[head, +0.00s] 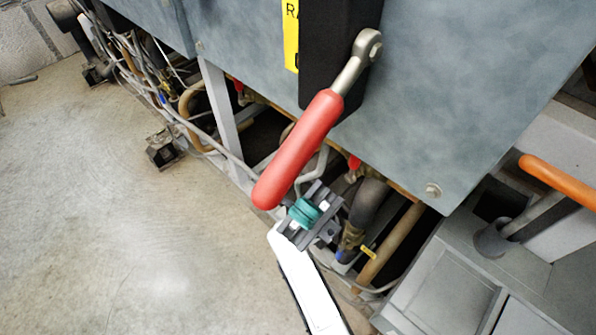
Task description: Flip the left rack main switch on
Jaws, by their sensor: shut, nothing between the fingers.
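The main switch is a lever with a long red grip (298,150) and a metal shank (354,65). It pivots at the upper right on a black switch box (335,40) fixed to the blue-grey cabinet. The lever slants down and to the left. My gripper (318,198) is just below and to the right of the red grip's lower end. It is shut and empty. In this view it lies close to the grip; I cannot tell whether they touch.
The blue-grey cabinet (475,90) stands above pipes and cables (372,205). A grey frame post (220,105) stands left of my gripper. An orange handle (560,182) juts in at the right, above a grey box (450,290). The concrete floor (110,220) at left is mostly clear.

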